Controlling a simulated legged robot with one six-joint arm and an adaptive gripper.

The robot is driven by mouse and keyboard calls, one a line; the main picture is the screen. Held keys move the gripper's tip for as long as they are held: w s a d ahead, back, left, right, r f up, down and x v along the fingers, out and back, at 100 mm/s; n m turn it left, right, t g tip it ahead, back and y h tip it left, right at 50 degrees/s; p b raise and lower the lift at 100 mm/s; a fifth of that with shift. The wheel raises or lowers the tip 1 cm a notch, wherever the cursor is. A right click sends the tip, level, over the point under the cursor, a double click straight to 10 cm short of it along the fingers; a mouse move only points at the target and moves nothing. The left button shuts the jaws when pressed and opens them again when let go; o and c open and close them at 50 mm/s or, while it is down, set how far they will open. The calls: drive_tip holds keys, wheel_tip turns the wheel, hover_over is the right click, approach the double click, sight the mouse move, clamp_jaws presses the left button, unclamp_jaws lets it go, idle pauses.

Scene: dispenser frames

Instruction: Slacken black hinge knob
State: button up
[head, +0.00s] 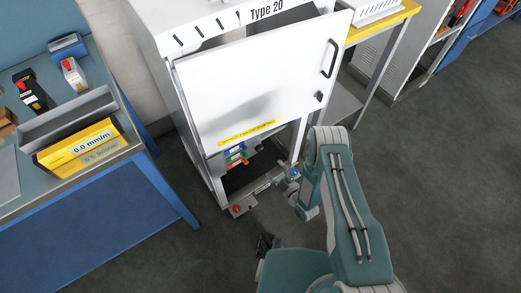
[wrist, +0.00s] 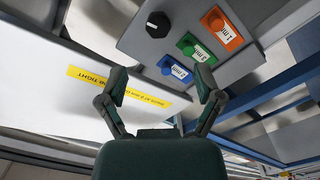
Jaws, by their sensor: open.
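My gripper's fingers are hard to make out in the head view.
A yellow strip (wrist: 125,88) runs along the door's edge. A blue workbench (head: 90,220) stands left. Open floor (head: 440,180) lies right.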

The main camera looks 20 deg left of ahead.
sight(260, 150)
drive_tip(key=w+a+m, duration=0.3)
drive_tip(key=a+m, duration=0.1)
drive_tip(key=w+a+m, duration=0.4)
drive_tip(key=shift+w+a+r+m, duration=0.15)
drive_tip(key=shift+w+a+m, duration=0.05)
drive_tip(key=shift+m, duration=0.2)
idle(0.3)
drive_tip(key=c, duration=1.2)
